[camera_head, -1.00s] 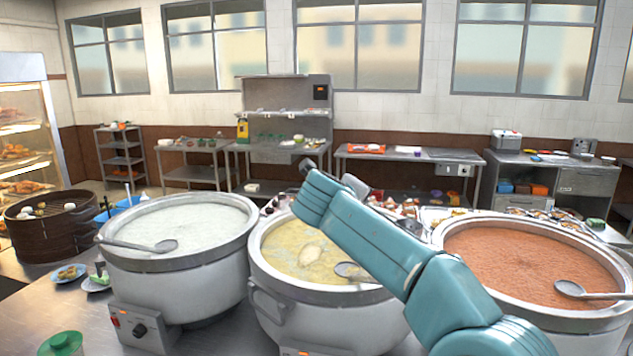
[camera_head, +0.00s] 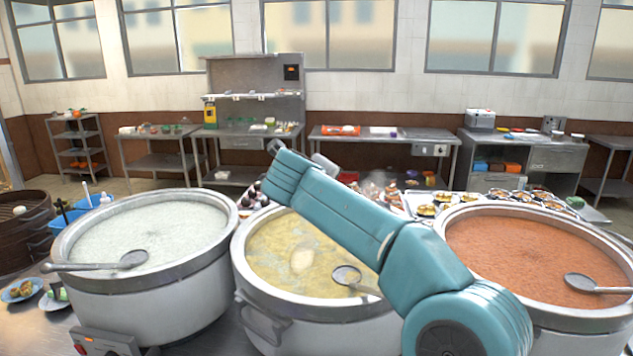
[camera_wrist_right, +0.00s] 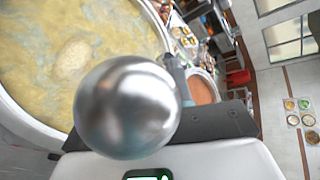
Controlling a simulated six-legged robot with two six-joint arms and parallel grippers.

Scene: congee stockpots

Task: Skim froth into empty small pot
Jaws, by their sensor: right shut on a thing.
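The middle stockpot (camera_head: 240,275) holds yellow congee (camera_head: 275,245) with a pale froth patch (camera_head: 302,261) on it. A ladle (camera_head: 346,276) rests in this pot. The right wrist view also shows the congee (camera_wrist_right: 30,55) and the froth patch (camera_wrist_right: 75,58). My right gripper (camera_wrist_right: 180,85) is shut on a shiny round metal utensil (camera_wrist_right: 127,108), which looks like a ladle bowl close to the camera. The utensil hides most of the fingers and part of the pot rim. I cannot make out an empty small pot. My left gripper is not in view.
A stockpot of white congee (camera_head: 150,225) with a ladle (camera_head: 105,262) stands left; a stockpot of orange congee (camera_head: 510,245) with a ladle (camera_head: 597,284) stands right. A bamboo steamer (camera_head: 18,235) and small plates (camera_head: 22,290) are far left. My right arm crosses above the middle pot.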

